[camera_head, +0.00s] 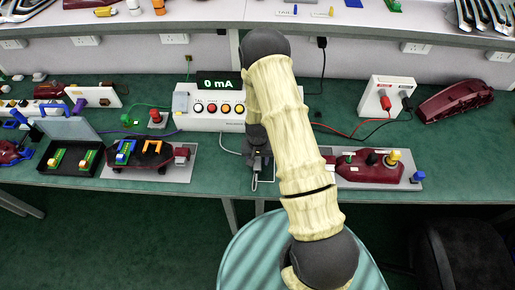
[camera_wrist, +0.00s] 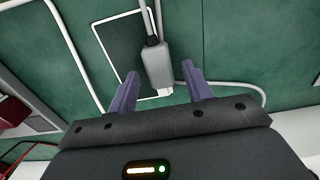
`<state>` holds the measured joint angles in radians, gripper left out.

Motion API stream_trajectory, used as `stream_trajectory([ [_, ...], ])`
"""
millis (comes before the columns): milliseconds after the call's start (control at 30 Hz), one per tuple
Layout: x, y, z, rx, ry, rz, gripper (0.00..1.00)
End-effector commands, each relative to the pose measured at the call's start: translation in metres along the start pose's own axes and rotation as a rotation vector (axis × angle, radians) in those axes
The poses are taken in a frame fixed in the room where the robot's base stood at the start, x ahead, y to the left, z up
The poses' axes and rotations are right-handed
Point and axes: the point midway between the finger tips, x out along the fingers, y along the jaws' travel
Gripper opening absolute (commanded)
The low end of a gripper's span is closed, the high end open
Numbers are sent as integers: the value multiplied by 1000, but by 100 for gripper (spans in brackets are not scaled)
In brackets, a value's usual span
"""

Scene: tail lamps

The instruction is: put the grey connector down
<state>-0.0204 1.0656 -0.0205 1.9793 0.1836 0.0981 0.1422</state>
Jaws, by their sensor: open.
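The grey connector (camera_wrist: 158,66) shows in the wrist view, a small grey block with a pale plug end and a cable running up from it. It lies over the right edge of a white-outlined dark rectangle (camera_wrist: 117,48) on the green bench. My gripper (camera_wrist: 159,75) is open, one finger on each side of the connector, with a visible gap at both sides. In the head view my gripper (camera_head: 259,158) is low over the bench, below the meter box, and mostly hides the connector there.
The meter box (camera_head: 212,108) reads 0 mA behind my gripper. A lamp fixture (camera_head: 180,172) stands to the left and another lamp on a plate (camera_head: 370,168) to the right. White cables (camera_wrist: 75,50) run over the bench near the fingers. The bench's front edge is close.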

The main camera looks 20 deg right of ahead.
Motion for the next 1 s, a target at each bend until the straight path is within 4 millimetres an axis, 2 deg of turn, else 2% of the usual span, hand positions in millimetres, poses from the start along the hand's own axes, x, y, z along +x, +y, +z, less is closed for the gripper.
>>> stream_trajectory([
  [700,-102,-1,0,-2,3,-1,50],
  [1000,-112,0,0,0,0,0,50],
])
